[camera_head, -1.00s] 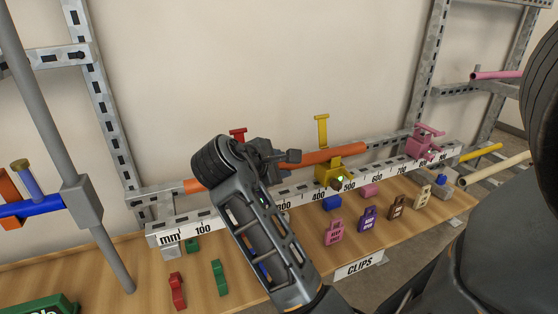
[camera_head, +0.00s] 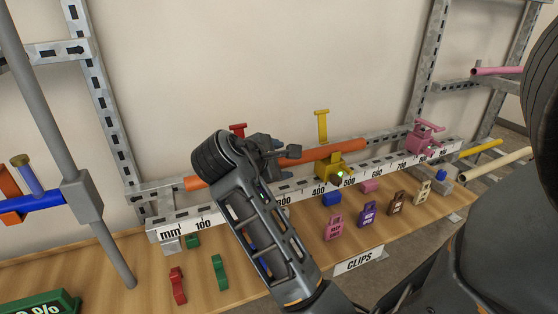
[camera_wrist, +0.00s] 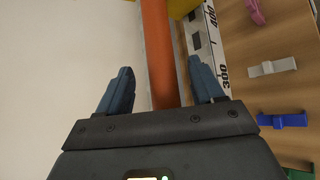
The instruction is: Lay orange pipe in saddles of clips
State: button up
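The orange pipe (camera_head: 343,150) lies lengthwise along the ruled rail, its left end (camera_head: 195,183) showing past my arm. It crosses at the yellow clip (camera_head: 329,168), whose yellow lever stands upright; I cannot tell how deep it sits there. A red clip (camera_head: 238,130) is mostly hidden behind my gripper. The pink clip (camera_head: 424,140) stands beyond the pipe's right end. My gripper (camera_head: 283,148) is at the pipe, left of the yellow clip. In the wrist view, its fingers (camera_wrist: 160,88) are apart on both sides of the pipe (camera_wrist: 158,50), with gaps beside it.
The millimetre rail (camera_head: 285,198) runs in front of the pipe. Several coloured tags and blocks, such as a pink tag (camera_head: 334,227) and a red piece (camera_head: 178,285), lie on the wooden board (camera_head: 135,262). A grey upright post (camera_head: 90,205) stands at left.

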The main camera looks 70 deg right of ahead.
jog(key=shift+a, duration=0.1)
jog(key=v, duration=0.7)
jog(key=shift+a+r, duration=0.2)
jog(key=shift+a, duration=0.05)
jog(key=shift+w, duration=0.1)
